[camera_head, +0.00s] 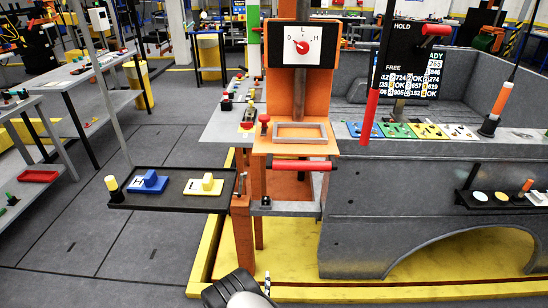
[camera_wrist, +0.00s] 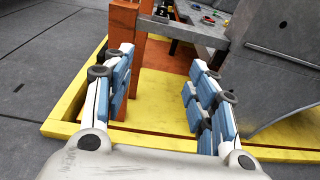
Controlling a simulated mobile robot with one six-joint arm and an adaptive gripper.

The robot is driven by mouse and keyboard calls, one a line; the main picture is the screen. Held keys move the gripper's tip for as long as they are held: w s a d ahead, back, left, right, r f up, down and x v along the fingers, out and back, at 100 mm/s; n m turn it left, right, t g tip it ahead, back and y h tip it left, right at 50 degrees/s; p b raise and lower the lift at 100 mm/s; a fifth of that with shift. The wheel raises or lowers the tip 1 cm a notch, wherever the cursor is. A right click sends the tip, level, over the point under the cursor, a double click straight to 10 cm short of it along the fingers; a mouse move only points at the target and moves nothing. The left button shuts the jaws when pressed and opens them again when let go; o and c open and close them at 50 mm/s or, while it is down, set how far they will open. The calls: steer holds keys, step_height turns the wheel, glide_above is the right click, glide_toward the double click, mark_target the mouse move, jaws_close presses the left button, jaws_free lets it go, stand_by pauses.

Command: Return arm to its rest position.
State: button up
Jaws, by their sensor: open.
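My gripper (camera_wrist: 158,98) is in the wrist view, its two blue-padded fingers spread wide apart. Nothing is between the fingers; the yellow base frame and an orange post show beyond them. In the head view, a rounded grey and black part of my own arm (camera_head: 240,290) shows at the bottom middle, in front of the yellow base frame (camera_head: 205,262). The fingers are not clearly visible in the head view. The arm appears apart from the orange stand (camera_head: 244,225).
A grey truck-bed panel (camera_head: 400,225) stands at right. A red bar (camera_head: 300,165) crosses the stand. Open grey floor (camera_head: 70,225) lies at left.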

steer(key=w+d+r+m+g+h, duration=0.1)
steer(key=w+d+r+m+h, duration=0.2)
steer(key=d+r+m+h, duration=0.5)
steer(key=w+d+r+m+g+h, duration=0.1)
steer(key=w+d+r+g, duration=0.3)
steer(key=r, duration=0.8)
steer(key=s+d+r+m+g+h, duration=0.2)
steer(key=s+d+r+m+g, duration=0.1)
steer(key=s+d+r+m, duration=0.25)
steer(key=s+d+r+m+g+h, duration=0.1)
steer(key=s+d+r+m+g, duration=0.2)
steer(key=d+r, duration=0.5)
steer(key=s+d+r+m+g+y, duration=0.2)
steer(key=s+r+m, duration=0.25)
steer(key=s, duration=0.35)
steer(key=s+d+r+m+g+y, duration=0.2)
steer(key=s+r+m+g, duration=0.15)
steer(key=s+m, duration=0.35)
steer(key=s+a+r+m+t+y, duration=0.2)
steer(key=s+a+m+y, duration=0.1)
steer(key=s, duration=0.4)
steer(key=s+a+r+m+t+y, duration=0.2)
steer(key=s+a+m+y, duration=0.1)
steer(key=s+a+y, duration=0.2)
steer(key=shift+s+a+r+t+y, duration=0.15)
steer(key=shift+s+a+t+y, duration=0.35)
steer(key=shift+s, duration=0.65)
steer(key=shift+c, duration=0.2)
